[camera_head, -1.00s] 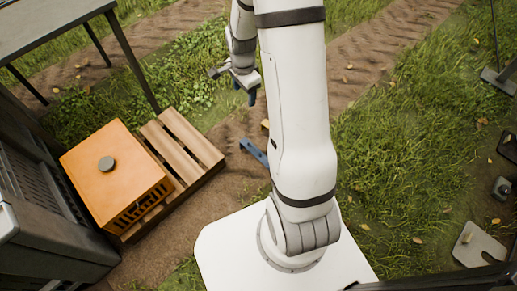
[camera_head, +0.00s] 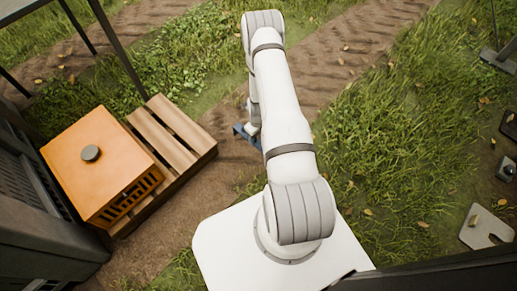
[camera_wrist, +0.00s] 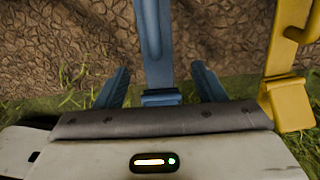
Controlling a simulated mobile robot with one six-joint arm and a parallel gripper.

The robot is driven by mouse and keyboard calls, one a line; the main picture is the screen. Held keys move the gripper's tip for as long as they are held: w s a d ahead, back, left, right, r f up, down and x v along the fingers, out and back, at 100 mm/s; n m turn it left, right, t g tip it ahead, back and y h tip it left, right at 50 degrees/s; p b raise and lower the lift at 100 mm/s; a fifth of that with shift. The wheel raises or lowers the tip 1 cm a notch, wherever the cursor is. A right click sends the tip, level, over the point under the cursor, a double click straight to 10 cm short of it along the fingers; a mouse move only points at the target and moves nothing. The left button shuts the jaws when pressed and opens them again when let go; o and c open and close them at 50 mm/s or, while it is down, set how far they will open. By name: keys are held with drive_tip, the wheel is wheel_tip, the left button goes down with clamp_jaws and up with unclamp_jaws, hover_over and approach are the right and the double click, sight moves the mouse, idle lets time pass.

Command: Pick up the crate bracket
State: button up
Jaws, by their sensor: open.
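A blue bracket (camera_wrist: 153,45), which I take as the crate bracket, lies on brown soil in the wrist view. Its long bar runs up out of the frame, and a wider block forms its near end. My gripper (camera_wrist: 160,72) is open, with one blue finger left of the bar and one right. Gaps show on both sides, so neither finger appears to touch it. In the head view, part of the blue bracket (camera_head: 249,140) shows beside my arm, which hides most of my gripper.
A yellow bracket-like part (camera_wrist: 290,90) stands close right of my right finger. In the head view, an orange crate (camera_head: 98,150) sits on a wooden pallet (camera_head: 172,135) at left. A grey plate (camera_head: 486,226) lies on grass at right.

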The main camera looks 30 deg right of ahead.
sight(257, 143)
drive_tip(key=f+b, duration=0.1)
drive_tip(key=f, duration=0.1)
drive_tip(key=f+b, duration=0.1)
drive_tip(key=f, duration=0.1)
drive_tip(key=f+b, duration=0.1)
drive_tip(key=f, duration=0.1)
drive_tip(key=shift+s+a+f, duration=0.1)
drive_tip(key=shift+a+f, duration=0.15)
drive_tip(key=shift+f, duration=0.15)
drive_tip(key=shift+r, duration=0.1)
drive_tip(key=shift+c, duration=0.5)
drive_tip(key=c, duration=1.1)
